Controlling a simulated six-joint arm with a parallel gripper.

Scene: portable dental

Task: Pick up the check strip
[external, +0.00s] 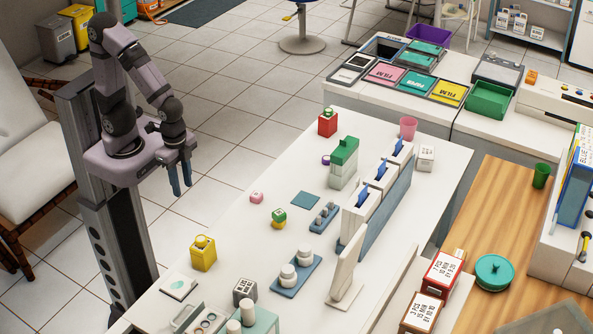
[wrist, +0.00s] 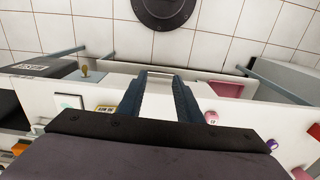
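I cannot tell for sure which thing is the check strip. A flat white card with a teal mark (external: 178,287) lies on the near left of the white table and may be it; a similar card (wrist: 69,102) shows at the left in the wrist view. My gripper (external: 181,178) hangs fingers down beyond the table's left edge, well apart from the card. Its two blue-grey fingers, also in the wrist view (wrist: 163,85), are apart with nothing seen between them.
A yellow box (external: 203,253) stands near the card, and a dark grey cube (external: 245,291) is to its right. A blue tray (external: 297,280) holds white cylinders. A tall rack (external: 366,218) stands along the table's right side. The table's left far part is mostly clear.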

